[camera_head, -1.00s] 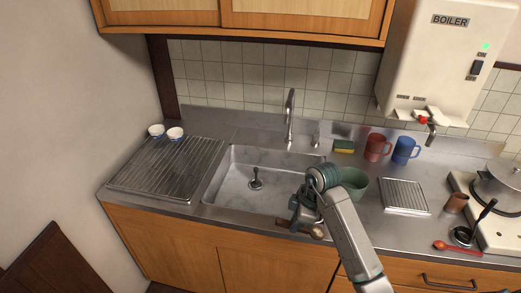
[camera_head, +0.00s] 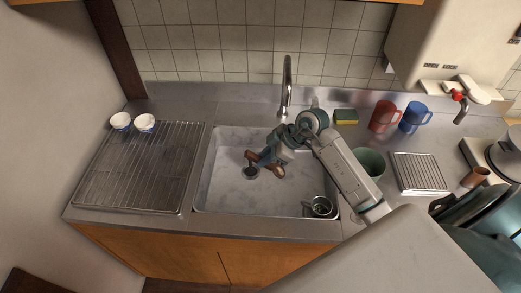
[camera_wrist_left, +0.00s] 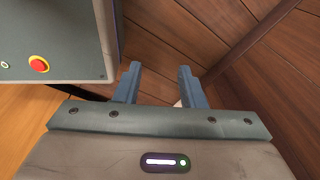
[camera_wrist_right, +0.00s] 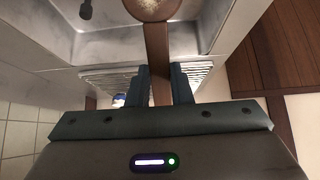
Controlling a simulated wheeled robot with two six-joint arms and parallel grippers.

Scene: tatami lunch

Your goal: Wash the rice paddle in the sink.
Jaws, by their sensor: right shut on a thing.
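The rice paddle (camera_head: 277,170) is brown wood. My right gripper (camera_head: 271,157) is shut on its handle and holds it over the steel sink (camera_head: 222,188), near the dark drain piece (camera_head: 250,172). In the right wrist view the handle runs between the fingers (camera_wrist_right: 162,82) up to the rounded paddle head (camera_wrist_right: 152,9), cut off by the top edge, with pale specks on it. The tap (camera_head: 287,88) stands at the sink's back, right of the paddle; no water shows. My left gripper (camera_wrist_left: 159,82) is open and empty over wooden boards, outside the head view.
A small metal vessel (camera_head: 320,207) sits in the sink's front right corner. A drying rack (camera_head: 140,170) with two white-blue cups (camera_head: 145,123) is left. A sponge (camera_head: 346,117), red mug (camera_head: 384,117), blue mug (camera_head: 414,117) and green bowl (camera_head: 370,163) stand right.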

